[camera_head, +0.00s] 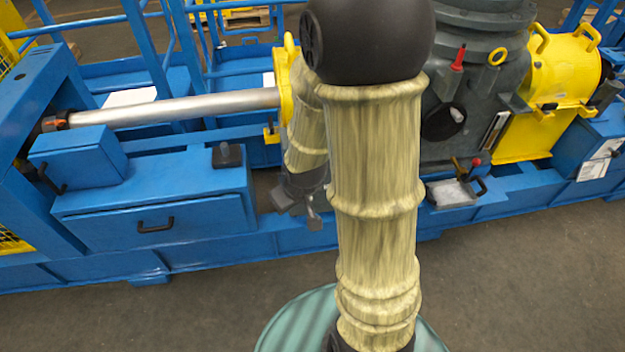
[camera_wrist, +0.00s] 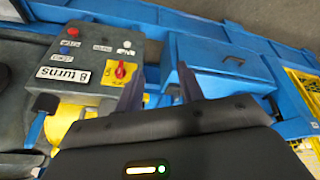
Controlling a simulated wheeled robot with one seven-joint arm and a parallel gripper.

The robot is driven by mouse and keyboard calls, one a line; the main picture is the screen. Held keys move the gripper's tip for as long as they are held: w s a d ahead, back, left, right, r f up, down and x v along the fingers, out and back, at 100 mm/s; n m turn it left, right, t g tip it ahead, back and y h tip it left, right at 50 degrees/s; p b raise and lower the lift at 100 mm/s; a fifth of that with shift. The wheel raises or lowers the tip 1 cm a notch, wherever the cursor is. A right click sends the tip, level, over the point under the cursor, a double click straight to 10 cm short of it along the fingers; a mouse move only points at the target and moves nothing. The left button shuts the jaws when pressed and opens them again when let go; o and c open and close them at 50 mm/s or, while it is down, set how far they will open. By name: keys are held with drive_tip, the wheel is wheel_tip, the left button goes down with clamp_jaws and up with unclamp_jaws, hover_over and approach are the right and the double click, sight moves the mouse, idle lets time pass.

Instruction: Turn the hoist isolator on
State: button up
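A red rotary switch on a yellow plate (camera_wrist: 122,72) sits on a grey control panel (camera_wrist: 90,100) in the wrist view; it looks like the isolator, but its label is too small to read. Its knob angle is hard to tell. My gripper (camera_wrist: 160,86) is open and empty, with two dark fingers apart. The left finger is just right of the switch in the picture; I cannot tell whether it touches the panel. In the head view my gripper (camera_head: 302,212) hangs in front of the blue machine frame, partly behind my arm, and the switch is hidden.
The panel also carries a red button (camera_wrist: 73,31), a blue button and an "8 turns" label (camera_wrist: 62,74). A blue box with a handle (camera_head: 155,222) is beside it. A silver shaft (camera_head: 175,107) runs left. Clear floor (camera_head: 520,280) lies in front.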

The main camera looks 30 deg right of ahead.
drive_tip(key=w+d+f+n+t+y+b, duration=0.1)
drive_tip(key=w+f+t+y+b, duration=0.15)
drive_tip(key=f, duration=0.65)
drive_tip(key=w+d+f+n+t+y+b, duration=0.1)
drive_tip(key=w+f+t+b, duration=0.3)
drive_tip(key=f, duration=0.6)
drive_tip(key=s+d+f+m+t+h+b, duration=0.2)
drive_tip(key=d+m+t+h+b, duration=0.3)
drive_tip(key=d+m+t+h, duration=0.1)
drive_tip(key=shift+d+m+t+h, duration=0.35)
drive_tip(key=shift+d+m+h, duration=0.35)
drive_tip(key=shift+d+h, duration=0.45)
drive_tip(key=shift+s+f, duration=0.1)
drive_tip(key=shift+f, duration=0.05)
